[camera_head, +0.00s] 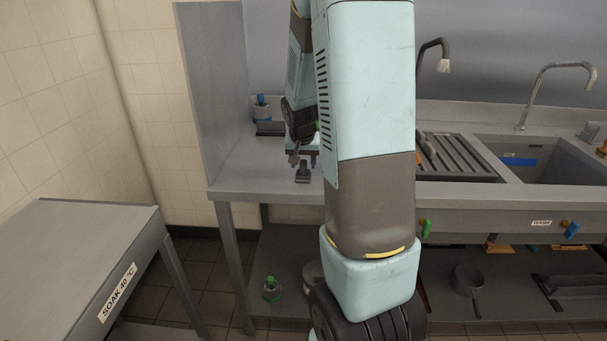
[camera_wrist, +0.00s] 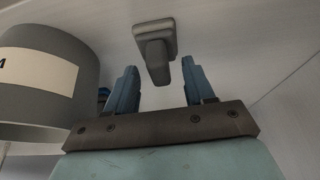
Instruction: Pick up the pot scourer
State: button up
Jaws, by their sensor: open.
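The pot scourer appears to be the small dark grey item (camera_head: 303,173) with a block-like base and a stubby handle, on the steel counter left of my arm. In the wrist view the scourer (camera_wrist: 154,42) is ahead of the jaws, its handle pointing back towards the gap between them. My gripper (camera_head: 302,155) is just above and behind it in the head view. In the wrist view my gripper (camera_wrist: 159,75) has its two blue fingers spread, one on each side of the handle's line, with nothing held.
A grey round container (camera_wrist: 45,80) with a pale label stands close to the left finger. A pot with a blue item (camera_head: 261,108) and a dark block (camera_head: 270,128) are at the counter's back left. A steel side panel (camera_head: 212,85) bounds the left; sinks (camera_head: 540,160) lie right.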

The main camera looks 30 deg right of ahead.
jog(key=shift+w+d+f, duration=0.15)
jog(key=shift+w+f, duration=0.05)
jog(key=shift+f, duration=0.35)
grip_shut()
